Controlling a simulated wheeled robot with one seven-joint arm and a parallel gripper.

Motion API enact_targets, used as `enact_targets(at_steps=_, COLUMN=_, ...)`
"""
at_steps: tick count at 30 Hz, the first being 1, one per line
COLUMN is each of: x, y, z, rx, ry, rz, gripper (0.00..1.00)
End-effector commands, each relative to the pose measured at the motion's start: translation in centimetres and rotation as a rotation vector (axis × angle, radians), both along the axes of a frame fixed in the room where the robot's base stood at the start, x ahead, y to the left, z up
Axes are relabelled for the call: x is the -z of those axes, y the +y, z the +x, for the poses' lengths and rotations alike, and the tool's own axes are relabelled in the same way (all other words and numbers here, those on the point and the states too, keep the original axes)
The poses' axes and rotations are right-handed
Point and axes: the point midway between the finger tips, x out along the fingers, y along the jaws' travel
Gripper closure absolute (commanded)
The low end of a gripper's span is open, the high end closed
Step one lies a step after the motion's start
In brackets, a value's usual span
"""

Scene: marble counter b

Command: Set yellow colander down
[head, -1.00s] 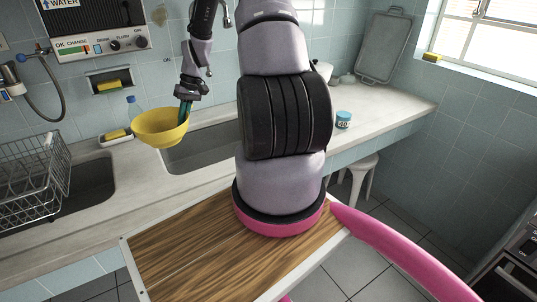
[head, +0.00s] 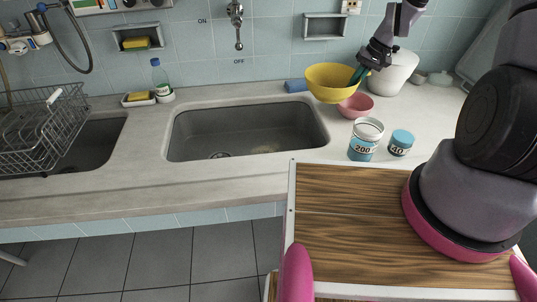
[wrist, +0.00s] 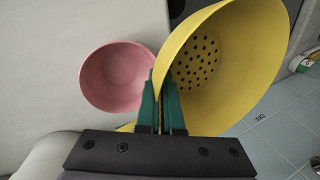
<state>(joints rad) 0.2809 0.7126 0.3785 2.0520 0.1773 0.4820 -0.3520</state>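The yellow colander (head: 328,82) is held up at the right of the sink, near the back of the counter, and hides part of what is behind it. My gripper (head: 358,76) is shut on the colander's rim at its right side. In the wrist view, the green fingertips of my gripper (wrist: 162,95) pinch the wall of the colander (wrist: 225,65), with its drain holes showing. The head view does not clearly show the gap between the colander and the counter.
A pink bowl (head: 356,106) stands on the counter close by the colander. A white pot (head: 394,74), a 200 canister (head: 366,141) and a 40 jar (head: 401,143) stand nearby. A blue sponge (head: 296,86) lies at the back. The sink (head: 245,125) is left, and a dish rack (head: 45,130) further left.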

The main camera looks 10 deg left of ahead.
Motion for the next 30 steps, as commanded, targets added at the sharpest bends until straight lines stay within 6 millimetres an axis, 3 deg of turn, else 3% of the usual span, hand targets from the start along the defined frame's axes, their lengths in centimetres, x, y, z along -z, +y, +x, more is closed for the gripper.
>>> enact_targets(at_steps=1, x=0.4, y=2.8, z=-0.2, rx=-0.004, ry=0.001, rz=-0.003, gripper=1.0)
enact_targets(at_steps=6, x=1.4, y=10.4, z=-1.0, rx=0.026, ry=-0.005, rz=-0.007, gripper=1.0)
enact_targets(at_steps=11, x=2.3, y=17.1, z=-2.7, rx=0.056, ry=-0.008, rz=0.003, gripper=1.0)
enact_targets(at_steps=15, x=4.3, y=21.8, z=-4.5, rx=0.082, ry=-0.004, rz=0.016, gripper=1.0)
enact_targets(at_steps=18, x=7.4, y=23.7, z=-5.1, rx=0.095, ry=0.0, rz=0.023, gripper=1.0)
enact_targets(at_steps=24, x=13.0, y=24.7, z=-5.5, rx=0.102, ry=-0.001, rz=0.028, gripper=1.0)
enact_targets(at_steps=30, x=16.4, y=24.9, z=-5.8, rx=0.105, ry=-0.004, rz=0.03, gripper=1.0)
